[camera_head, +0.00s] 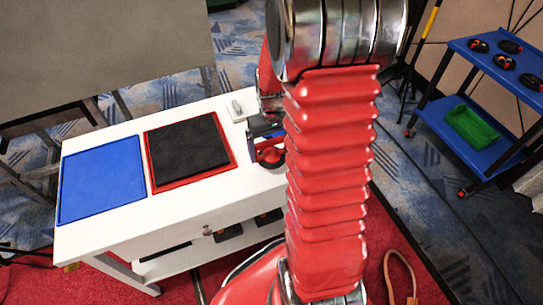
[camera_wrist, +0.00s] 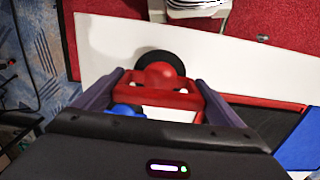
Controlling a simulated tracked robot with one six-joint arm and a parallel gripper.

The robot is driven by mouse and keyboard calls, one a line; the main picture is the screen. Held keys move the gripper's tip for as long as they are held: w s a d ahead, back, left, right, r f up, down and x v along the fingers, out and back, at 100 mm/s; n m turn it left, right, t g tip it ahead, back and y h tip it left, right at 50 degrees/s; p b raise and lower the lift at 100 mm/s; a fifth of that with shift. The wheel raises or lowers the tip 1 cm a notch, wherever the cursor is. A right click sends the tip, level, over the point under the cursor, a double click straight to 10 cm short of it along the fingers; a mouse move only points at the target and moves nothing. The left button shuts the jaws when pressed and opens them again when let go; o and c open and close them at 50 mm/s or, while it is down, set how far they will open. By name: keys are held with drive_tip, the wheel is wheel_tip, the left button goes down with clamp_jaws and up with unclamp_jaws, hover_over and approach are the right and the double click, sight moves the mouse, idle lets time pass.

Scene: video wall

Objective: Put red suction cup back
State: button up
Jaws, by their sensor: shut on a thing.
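The red suction cup (camera_head: 270,155) has a black rim and is partly hidden by my arm in the head view. In the wrist view the red suction cup (camera_wrist: 160,76) sits between my fingers, its black disc toward the white table. My gripper (camera_wrist: 150,95) is shut on its red handle. In the head view my gripper (camera_head: 262,132) is over the right end of the white table (camera_head: 190,214), beside the black mat with a red frame (camera_head: 231,152). I cannot tell whether the cup touches the table.
A blue mat (camera_head: 102,180) lies at the table's left. A small light-coloured object (camera_head: 238,108) stands near the back edge. A blue cart (camera_head: 502,68) at the right carries several black-and-red suction cups on top and a green bin (camera_head: 472,126) below.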

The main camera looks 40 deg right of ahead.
sight(272, 155)
drive_tip(key=shift+f, duration=1.85)
drive_tip(key=o, duration=1.8)
drive_tip(key=shift+f, duration=0.1)
wheel_tip(272, 155, up, 12)
drive_tip(key=shift+r, duration=0.15)
